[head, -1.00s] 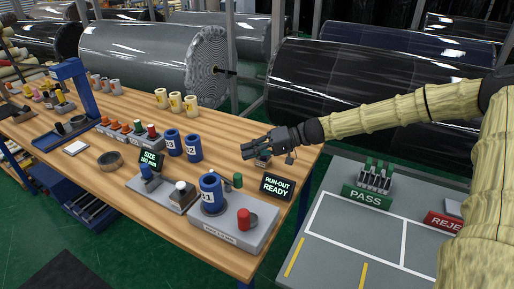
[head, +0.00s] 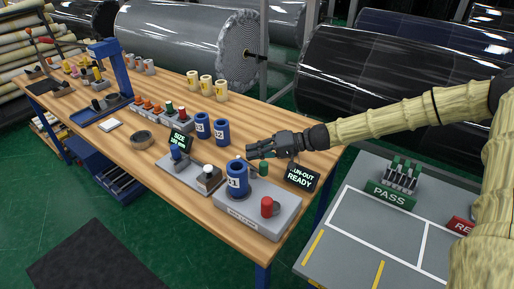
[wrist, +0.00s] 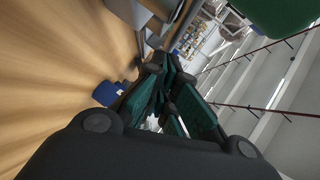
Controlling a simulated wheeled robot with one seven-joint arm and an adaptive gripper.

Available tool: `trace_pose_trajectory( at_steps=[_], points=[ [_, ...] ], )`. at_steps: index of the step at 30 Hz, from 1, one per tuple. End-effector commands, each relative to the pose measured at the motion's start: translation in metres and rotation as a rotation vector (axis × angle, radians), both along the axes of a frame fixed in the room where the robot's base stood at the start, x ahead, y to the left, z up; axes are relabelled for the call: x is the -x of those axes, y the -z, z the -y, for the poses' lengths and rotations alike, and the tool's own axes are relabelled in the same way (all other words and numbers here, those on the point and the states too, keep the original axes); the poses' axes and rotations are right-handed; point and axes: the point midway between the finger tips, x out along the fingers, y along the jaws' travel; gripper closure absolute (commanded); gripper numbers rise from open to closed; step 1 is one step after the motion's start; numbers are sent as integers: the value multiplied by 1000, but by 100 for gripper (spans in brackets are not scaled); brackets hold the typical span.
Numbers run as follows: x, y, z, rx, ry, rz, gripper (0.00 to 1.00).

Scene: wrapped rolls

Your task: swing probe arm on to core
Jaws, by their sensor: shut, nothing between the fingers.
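The run-out gauge (head: 250,210) is a grey block at the bench's front right. A blue numbered core (head: 237,180) stands upright on it, with a red knob (head: 267,206) in front. A small green-topped post (head: 263,168) stands just behind the core; I take it for the probe arm, but its reach to the core is unclear. My gripper (head: 252,150) is shut and empty, above and behind the post, apart from the core. In the wrist view, the shut fingers (wrist: 165,95) have a blue core (wrist: 107,94) to their left. A large green shape (wrist: 280,14) there is unclear.
The RUN-OUT READY display (head: 302,177) stands right of the gauge. A size gauge (head: 190,175) is on its left, and two blue cores (head: 212,129) stand behind. The PASS rack (head: 398,185) is on the grey table at right.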

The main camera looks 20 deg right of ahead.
Motion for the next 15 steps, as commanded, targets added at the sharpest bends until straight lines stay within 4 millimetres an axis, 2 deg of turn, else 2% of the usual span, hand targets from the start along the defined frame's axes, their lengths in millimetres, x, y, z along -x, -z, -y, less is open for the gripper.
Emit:
trace_pose_trajectory(
  at_steps=[6, 15],
  points=[
    [0, 0, 3, 0, 1, 1, 100],
    [-1, 2, -3, 1, -42, 1, 100]
  ],
)
